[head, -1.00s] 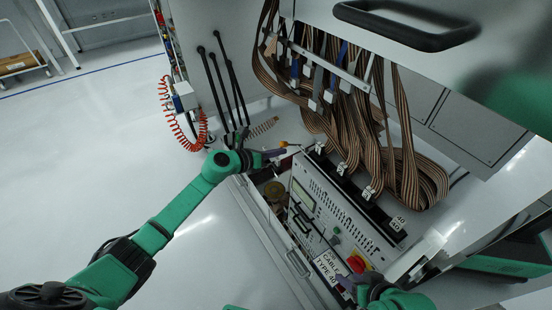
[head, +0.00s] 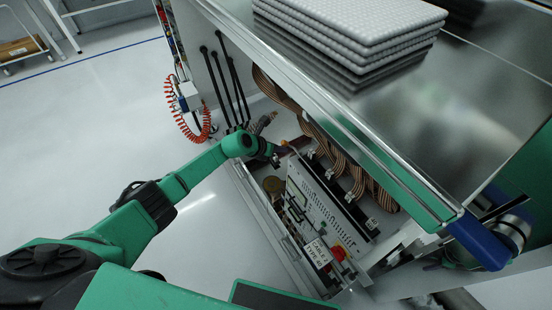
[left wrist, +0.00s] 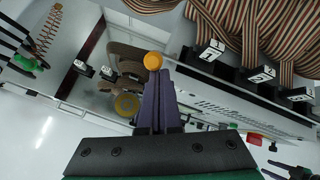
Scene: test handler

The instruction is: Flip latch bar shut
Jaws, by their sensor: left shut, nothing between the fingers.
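My left gripper (head: 277,156) reaches in from the left over the open bay of the handler. In the left wrist view its purple fingers (left wrist: 156,100) are shut and empty. An orange round knob (left wrist: 153,61) shows right at the fingertips; I cannot tell whether they touch. The latch bar cannot be clearly made out; the knob may be its end.
A grey instrument panel (head: 318,205) with a red button (head: 338,253) sits in the bay. Striped ribbon cables (left wrist: 245,35) hang beside it. A metal top (head: 470,90) carrying stacked white trays (head: 350,30) overhangs the bay. Black rods (head: 228,85) stand behind.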

